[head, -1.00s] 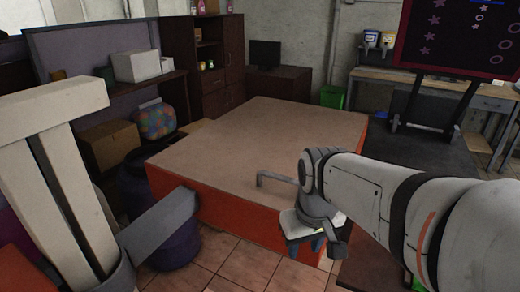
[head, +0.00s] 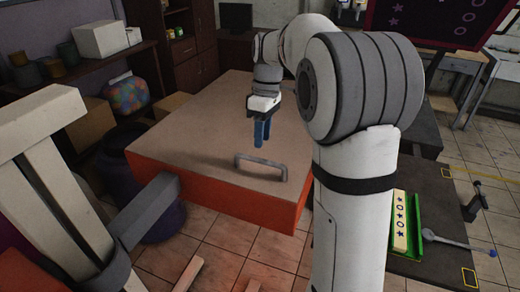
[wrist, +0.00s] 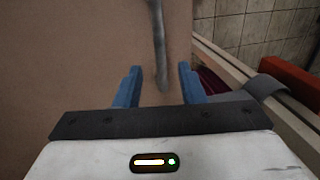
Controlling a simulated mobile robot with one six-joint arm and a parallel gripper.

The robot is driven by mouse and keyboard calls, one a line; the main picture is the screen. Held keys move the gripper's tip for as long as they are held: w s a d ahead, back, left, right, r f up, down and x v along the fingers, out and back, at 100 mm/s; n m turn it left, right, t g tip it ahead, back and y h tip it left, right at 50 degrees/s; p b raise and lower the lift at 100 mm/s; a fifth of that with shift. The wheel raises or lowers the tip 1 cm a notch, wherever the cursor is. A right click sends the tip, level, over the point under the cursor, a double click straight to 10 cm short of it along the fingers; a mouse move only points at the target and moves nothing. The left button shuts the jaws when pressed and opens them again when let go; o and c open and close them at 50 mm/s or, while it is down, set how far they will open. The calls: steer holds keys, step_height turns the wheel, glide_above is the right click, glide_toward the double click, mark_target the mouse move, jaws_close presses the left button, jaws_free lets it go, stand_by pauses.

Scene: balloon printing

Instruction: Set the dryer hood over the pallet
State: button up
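The dryer hood (head: 205,115) is a large box with a tan top and orange sides, with a grey handle (head: 262,162) on its top near the front. My gripper (head: 262,140) points down over the hood top, just behind the handle in the head view, and is empty. In the wrist view the blue fingers (wrist: 158,74) are open, with the handle (wrist: 159,45) showing in the gap between them; I see no contact. A green tray (head: 418,225) holding a pale yellow block with dark stars and rings lies on a dark table at right; it may be the pallet.
A pale post with a grey bracket (head: 150,205) stands at the hood's left front. A grey tool (head: 455,240) lies right of the tray on the dark table (head: 440,270). Shelves with boxes line the left back.

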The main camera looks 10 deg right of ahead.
mark_target(260, 159)
steer(key=f, duration=0.3)
steer(key=s+f, duration=0.1)
steer(key=f, duration=0.1)
steer(key=shift+a+f, duration=0.25)
steer(key=shift+a, duration=0.1)
steer(key=shift+c, duration=0.6)
jaws_close()
